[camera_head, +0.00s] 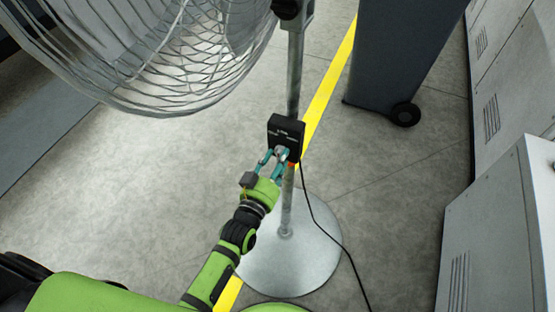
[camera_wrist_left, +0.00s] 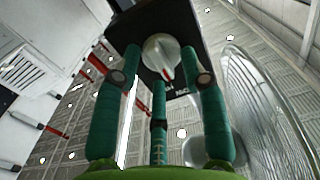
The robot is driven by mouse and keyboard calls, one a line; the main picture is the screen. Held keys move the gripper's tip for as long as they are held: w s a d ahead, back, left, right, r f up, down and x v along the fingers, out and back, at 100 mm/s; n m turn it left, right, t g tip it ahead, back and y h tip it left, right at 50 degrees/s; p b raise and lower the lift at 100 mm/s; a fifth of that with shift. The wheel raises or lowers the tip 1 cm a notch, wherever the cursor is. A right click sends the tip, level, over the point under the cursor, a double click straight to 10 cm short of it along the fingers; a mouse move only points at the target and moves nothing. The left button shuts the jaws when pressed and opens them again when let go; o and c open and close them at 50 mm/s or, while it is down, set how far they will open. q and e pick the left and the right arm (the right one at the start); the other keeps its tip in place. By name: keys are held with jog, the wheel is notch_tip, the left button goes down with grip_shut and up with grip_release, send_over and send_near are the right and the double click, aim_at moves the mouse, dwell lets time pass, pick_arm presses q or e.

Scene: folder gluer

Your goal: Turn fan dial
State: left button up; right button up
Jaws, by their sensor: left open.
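The fan's black control box (camera_head: 287,130) is mounted on the grey pole of the standing fan. Its round silver dial (camera_wrist_left: 161,54) has a red pointer mark and sits on the box face in the left wrist view. In the head view the dial (camera_head: 282,152) is partly covered by the fingers. My left gripper (camera_head: 273,165) is open, with its teal fingers in front of the box. In the left wrist view the left gripper (camera_wrist_left: 160,85) has fingers on both sides of the dial and one below it. I cannot tell whether they touch it. My right gripper is not in view.
The wire fan cage (camera_head: 160,60) fills the upper left. The round base (camera_head: 290,250) stands on the floor, with a black cable (camera_head: 325,230) beside it. A dark wheeled bin (camera_head: 400,50) and grey cabinets (camera_head: 500,220) stand to the right.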

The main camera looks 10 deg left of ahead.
pick_arm(q)
grip_shut()
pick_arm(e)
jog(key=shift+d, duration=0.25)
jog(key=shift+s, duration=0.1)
pick_arm(q)
jog(key=n+p, duration=0.1)
jog(key=n, duration=0.3)
jog(key=shift+a+r, duration=0.1)
jog(key=shift+a+n+p, duration=0.1)
jog(key=shift+n+p, duration=0.25)
jog(key=shift+n, duration=2.05)
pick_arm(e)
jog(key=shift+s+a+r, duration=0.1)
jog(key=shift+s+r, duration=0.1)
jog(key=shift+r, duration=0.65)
